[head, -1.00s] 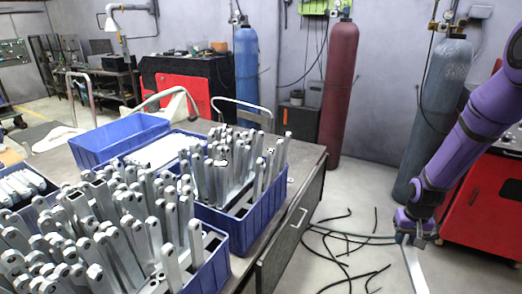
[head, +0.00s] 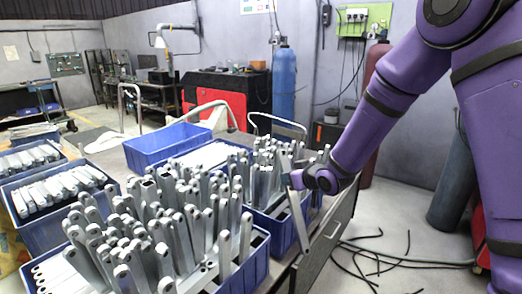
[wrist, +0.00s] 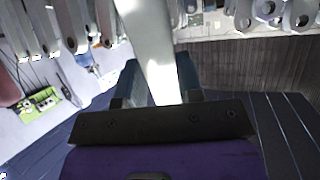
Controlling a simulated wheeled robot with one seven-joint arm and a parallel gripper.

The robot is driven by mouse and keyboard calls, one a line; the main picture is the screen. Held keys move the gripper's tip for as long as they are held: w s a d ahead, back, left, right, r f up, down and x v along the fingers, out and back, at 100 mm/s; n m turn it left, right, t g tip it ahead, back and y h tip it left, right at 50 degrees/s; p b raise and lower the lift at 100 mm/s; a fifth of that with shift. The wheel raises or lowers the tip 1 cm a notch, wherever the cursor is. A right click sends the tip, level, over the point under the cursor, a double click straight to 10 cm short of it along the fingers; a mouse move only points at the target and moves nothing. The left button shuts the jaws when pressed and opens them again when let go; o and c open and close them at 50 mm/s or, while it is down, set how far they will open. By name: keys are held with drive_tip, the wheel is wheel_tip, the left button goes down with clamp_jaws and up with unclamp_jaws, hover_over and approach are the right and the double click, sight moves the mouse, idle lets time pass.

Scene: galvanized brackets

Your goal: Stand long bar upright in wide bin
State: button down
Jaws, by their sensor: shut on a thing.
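My gripper (head: 298,180) is shut on a long flat grey bar (head: 301,222), beside the right side of the far bar-filled blue bin (head: 283,238). The bar hangs steeply, slightly tilted, with its lower end in front of the bench's side. In the wrist view, the bar (wrist: 148,40) runs up between the two fingers (wrist: 160,88). The near blue bin (head: 250,272) is packed with upright and leaning bars. Which bin is the wide one I cannot tell for sure.
Blue bins with lying bars (head: 40,235) are at left. A curved metal handle (head: 279,119) rises behind the far bar-filled bin. Black cables (head: 375,262) lie on the floor at right.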

drive_tip(key=s+a+r+n+y, duration=0.4)
drive_tip(key=s+a+r+y, duration=0.25)
drive_tip(key=a+r, duration=0.4)
wheel_tip(320, 180, down, 17)
drive_tip(key=d, duration=0.1)
drive_tip(key=shift+w+d+y, duration=0.15)
drive_tip(key=shift+y, duration=0.3)
idle(1.8)
drive_tip(key=shift+f, duration=0.15)
drive_tip(key=c, duration=0.7)
unclamp_jaws()
drive_tip(key=v, duration=1)
drive_tip(key=shift+s+d, duration=0.25)
drive_tip(key=shift+s, duration=0.05)
